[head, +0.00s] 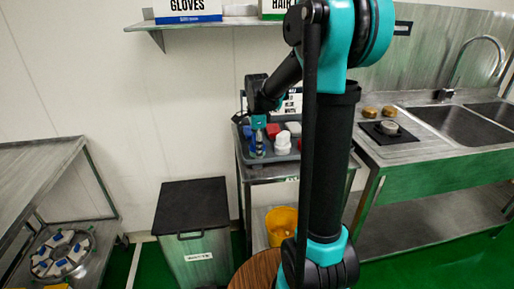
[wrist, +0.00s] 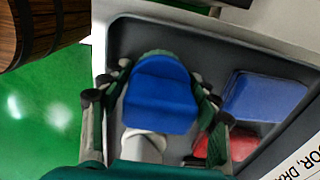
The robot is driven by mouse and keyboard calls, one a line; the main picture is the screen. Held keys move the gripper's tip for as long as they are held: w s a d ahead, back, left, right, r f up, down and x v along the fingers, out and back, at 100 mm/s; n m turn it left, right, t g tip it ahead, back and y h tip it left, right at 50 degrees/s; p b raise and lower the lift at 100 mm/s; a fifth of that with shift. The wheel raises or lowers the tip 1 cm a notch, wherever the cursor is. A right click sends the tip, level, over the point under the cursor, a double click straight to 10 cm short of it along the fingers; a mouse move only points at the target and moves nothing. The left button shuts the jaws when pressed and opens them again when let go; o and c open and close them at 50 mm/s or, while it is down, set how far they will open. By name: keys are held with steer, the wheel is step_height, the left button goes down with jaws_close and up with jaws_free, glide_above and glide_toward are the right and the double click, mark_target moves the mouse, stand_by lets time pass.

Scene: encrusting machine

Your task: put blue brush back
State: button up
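The blue brush (wrist: 160,95) is between the two fingers of my gripper (wrist: 160,85) in the wrist view, with a finger against each side. My gripper looks shut on it. Brush and gripper are over the left part of a grey tray (wrist: 125,35). Whether the brush touches the tray floor cannot be told. In the head view my gripper (head: 259,146) points down at the left part of the tray (head: 270,159), which stands on a metal cart. The fingers largely hide the brush there.
In the tray, another blue item (wrist: 265,97) and a red item (wrist: 213,148) lie right of the held brush, and a white item (wrist: 145,145) is close below it. A sign stands behind the tray. A wooden barrel (head: 259,272) and a dark-lidded bin (head: 192,205) are near the cart.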

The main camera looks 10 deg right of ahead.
steer(key=shift+o, duration=0.7)
steer(key=shift+r, duration=0.15)
step_height(320, 180, up, 12)
steer(key=shift+d, duration=0.1)
